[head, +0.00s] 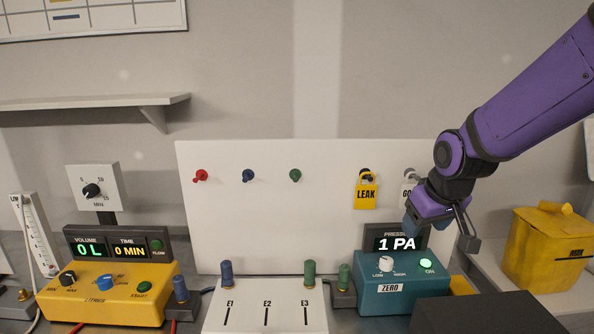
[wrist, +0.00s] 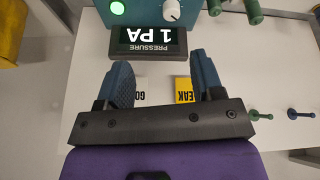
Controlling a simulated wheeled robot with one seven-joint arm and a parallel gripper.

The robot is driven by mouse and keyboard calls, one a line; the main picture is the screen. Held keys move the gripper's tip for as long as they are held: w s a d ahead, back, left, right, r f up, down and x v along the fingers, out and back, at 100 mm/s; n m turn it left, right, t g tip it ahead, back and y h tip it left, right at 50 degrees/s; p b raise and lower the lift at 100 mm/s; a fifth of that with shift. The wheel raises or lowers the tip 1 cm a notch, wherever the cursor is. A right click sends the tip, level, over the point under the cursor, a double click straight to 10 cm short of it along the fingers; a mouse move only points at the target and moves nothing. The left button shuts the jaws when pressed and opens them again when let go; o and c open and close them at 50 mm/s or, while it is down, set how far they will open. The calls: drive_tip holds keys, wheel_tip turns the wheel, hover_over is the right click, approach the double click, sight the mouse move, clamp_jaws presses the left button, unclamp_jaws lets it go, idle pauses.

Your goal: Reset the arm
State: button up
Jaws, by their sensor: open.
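My purple arm (head: 525,90) reaches in from the upper right in the head view. My gripper (head: 440,228) hangs in front of the right side of the white board (head: 270,215), just above the teal pressure unit (head: 402,292). In the wrist view my gripper (wrist: 162,78) has its two blue fingers apart with nothing held between them. The pressure display (wrist: 150,40) reads 1 PA and lies beyond the fingertips there. The white GO tag (head: 408,187) is partly hidden by my gripper in the head view.
A yellow LEAK tag (head: 366,192) hangs from the board, left of my gripper. Red, blue and green pegs (head: 295,175) stick out of the board. A yellow flow unit (head: 105,300) stands at left, a yellow bin (head: 548,248) at right. Space above the board is clear.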

drive_tip(key=s+d+r+m, duration=0.1)
drive_tip(key=s+r, duration=0.4)
drive_tip(key=s, duration=0.5)
drive_tip(key=s+d+r+m, duration=0.1)
drive_tip(key=s+d+r, duration=0.2)
drive_tip(key=s+r, duration=0.3)
drive_tip(key=s, duration=0.4)
drive_tip(key=shift+s+m+t, duration=0.25)
drive_tip(key=shift+m+t, duration=0.05)
drive_tip(key=shift+t, duration=0.1)
drive_tip(key=shift+d, duration=0.1)
idle(0.6)
